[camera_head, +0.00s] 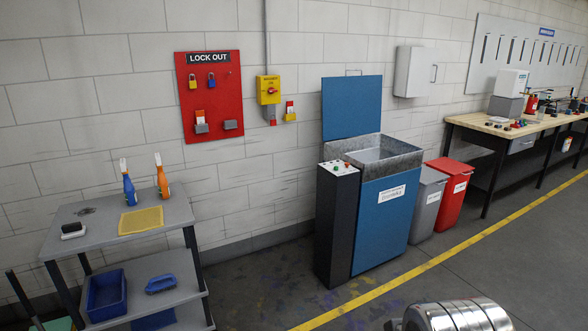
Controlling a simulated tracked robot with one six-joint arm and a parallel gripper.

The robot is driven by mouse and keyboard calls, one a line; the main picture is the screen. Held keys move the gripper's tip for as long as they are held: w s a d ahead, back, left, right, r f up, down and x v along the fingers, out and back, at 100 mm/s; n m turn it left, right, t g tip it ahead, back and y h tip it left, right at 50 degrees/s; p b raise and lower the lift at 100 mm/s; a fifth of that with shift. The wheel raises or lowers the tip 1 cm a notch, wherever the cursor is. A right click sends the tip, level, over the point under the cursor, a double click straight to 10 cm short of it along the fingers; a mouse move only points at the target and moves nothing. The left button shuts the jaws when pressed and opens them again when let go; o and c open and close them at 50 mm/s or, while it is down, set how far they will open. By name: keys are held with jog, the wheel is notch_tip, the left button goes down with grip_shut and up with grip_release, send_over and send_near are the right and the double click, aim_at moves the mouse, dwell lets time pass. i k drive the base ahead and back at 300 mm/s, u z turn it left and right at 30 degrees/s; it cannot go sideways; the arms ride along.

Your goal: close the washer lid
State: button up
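The blue washer (381,222) stands against the wall, right of the picture's middle. A dark control column (337,225) with red and green buttons is on the washer's left side. A shiny metal cylindrical part (455,317) shows at the bottom edge and seems to be part of my arm. My gripper's fingers are not in view.
A grey cart (125,230) with spray bottles (128,183) stands at left. Grey (427,204) and red (449,194) bins stand right of the washer. A workbench (488,128) is farther right. Floor in front, past the yellow line (430,266), is clear.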

aim_at(352, 105)
jog(key=i, duration=3.75)
jog(key=z, duration=0.65)
